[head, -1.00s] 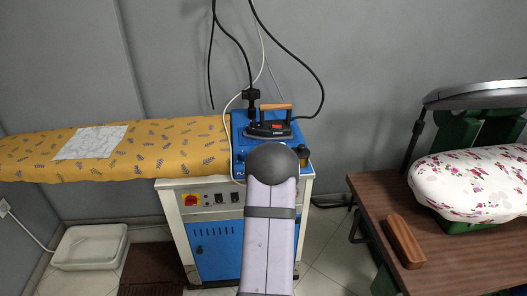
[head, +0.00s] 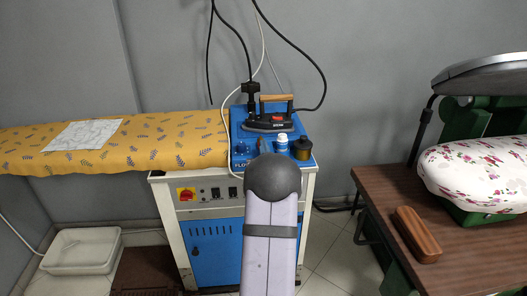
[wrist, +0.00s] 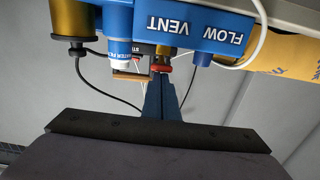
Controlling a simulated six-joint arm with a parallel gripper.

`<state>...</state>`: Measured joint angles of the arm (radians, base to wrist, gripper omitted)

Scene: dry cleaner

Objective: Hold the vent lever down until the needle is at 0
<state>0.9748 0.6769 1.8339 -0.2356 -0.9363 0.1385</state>
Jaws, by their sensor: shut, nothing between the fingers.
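The blue top of the steam unit (head: 240,152) stands in the middle of the head view. Its VENT label (wrist: 170,25) and FLOW label (wrist: 222,35) show upside down in the wrist view. A small red-tipped piece (wrist: 160,68), perhaps the vent lever, lies below the VENT label, right at my fingertips. My gripper (wrist: 161,82) is shut and empty, pointing at that piece. I cannot tell whether they touch. No gauge needle is readable in either view.
An iron with a wooden handle (head: 268,123) rests on the unit, with a white bottle (head: 282,144) and a dark brass cylinder (head: 302,150) in front of it. Cables hang above. A yellow ironing board (head: 170,140) is at left, a brown table (head: 460,260) at right.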

